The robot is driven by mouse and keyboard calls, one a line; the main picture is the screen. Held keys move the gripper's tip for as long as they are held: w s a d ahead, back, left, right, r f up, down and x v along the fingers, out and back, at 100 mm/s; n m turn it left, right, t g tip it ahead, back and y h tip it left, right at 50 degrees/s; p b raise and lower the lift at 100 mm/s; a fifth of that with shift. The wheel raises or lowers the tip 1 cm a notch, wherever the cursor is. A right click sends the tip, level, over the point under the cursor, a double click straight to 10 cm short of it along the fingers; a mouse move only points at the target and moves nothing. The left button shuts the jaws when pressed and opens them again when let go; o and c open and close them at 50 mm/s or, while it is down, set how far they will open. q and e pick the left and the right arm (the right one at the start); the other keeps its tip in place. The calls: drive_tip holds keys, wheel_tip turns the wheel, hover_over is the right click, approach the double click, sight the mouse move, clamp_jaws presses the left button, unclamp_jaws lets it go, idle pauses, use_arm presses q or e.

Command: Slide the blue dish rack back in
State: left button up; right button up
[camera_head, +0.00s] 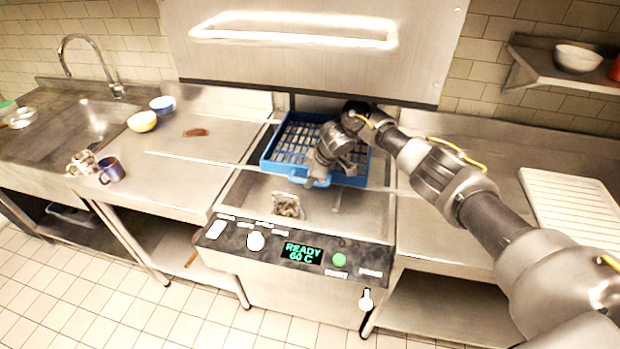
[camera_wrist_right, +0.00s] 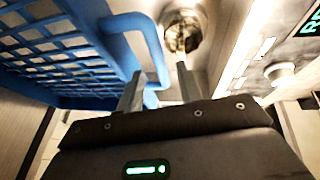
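The blue dish rack (camera_head: 268,157) sits in the dishwasher opening under the raised hood, its front part out over the steel basin. Its grid floor and front handle loop also show in the right wrist view, where the rack (camera_wrist_right: 85,75) fills the left side. My right gripper (camera_head: 317,176) is at the rack's front edge. In the right wrist view its two fingers (camera_wrist_right: 160,78) stand apart, with part of the blue handle between them. A gap seems to show beside the handle; firm contact is not visible. The arm hides the rack's right part. My left gripper is out of view.
The hood (camera_head: 310,70) with its bright handle is up above the rack. A drain strainer (camera_head: 287,205) lies in the basin. The control panel (camera_head: 300,252) reads READY 60 C. Bowls (camera_head: 142,121) and mugs (camera_head: 111,170) stand left; a ridged white board (camera_head: 570,208) lies right.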

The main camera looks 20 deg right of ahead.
drive_tip(key=v, duration=0.6)
drive_tip(key=shift+b, duration=0.4)
